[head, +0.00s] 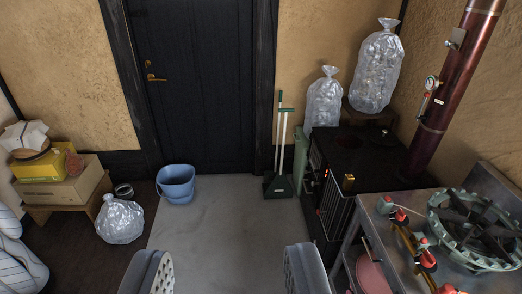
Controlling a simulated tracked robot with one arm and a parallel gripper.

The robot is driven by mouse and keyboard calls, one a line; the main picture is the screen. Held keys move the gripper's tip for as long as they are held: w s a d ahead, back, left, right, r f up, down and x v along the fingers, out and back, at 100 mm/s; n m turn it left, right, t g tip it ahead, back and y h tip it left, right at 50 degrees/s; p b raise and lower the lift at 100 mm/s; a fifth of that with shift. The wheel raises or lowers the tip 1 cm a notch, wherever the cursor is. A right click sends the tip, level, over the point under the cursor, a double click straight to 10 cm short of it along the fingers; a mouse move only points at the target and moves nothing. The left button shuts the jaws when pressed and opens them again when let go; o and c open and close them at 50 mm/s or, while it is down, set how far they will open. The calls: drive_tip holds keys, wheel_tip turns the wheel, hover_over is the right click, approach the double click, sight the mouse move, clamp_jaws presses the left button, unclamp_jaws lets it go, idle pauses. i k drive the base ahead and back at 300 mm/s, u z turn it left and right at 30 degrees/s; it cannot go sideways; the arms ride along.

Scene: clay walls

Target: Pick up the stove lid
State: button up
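The black stove (377,163) stands at the right, with a barred front and an orange glow at its side. A dark round shape shows on its top near the back left; I cannot tell whether it is the stove lid or an opening. A small dark round object (123,190) lies on the floor at the left, by the boxes; I cannot tell what it is. My gripper (226,273) is open and empty at the bottom of the view, its two grey fingers wide apart, well short of the stove.
A blue bucket (176,184) and a filled clear bag (120,220) stand on the floor at left. A metal table with a green gas burner (473,229) fills the right. The grey floor (223,222) ahead is clear.

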sight(383, 137)
drive_tip(key=u, duration=0.2)
drive_tip(key=i, duration=2.55)
drive_tip(key=z, duration=1.2)
drive_tip(key=i, duration=1.3)
drive_tip(key=z, duration=0.85)
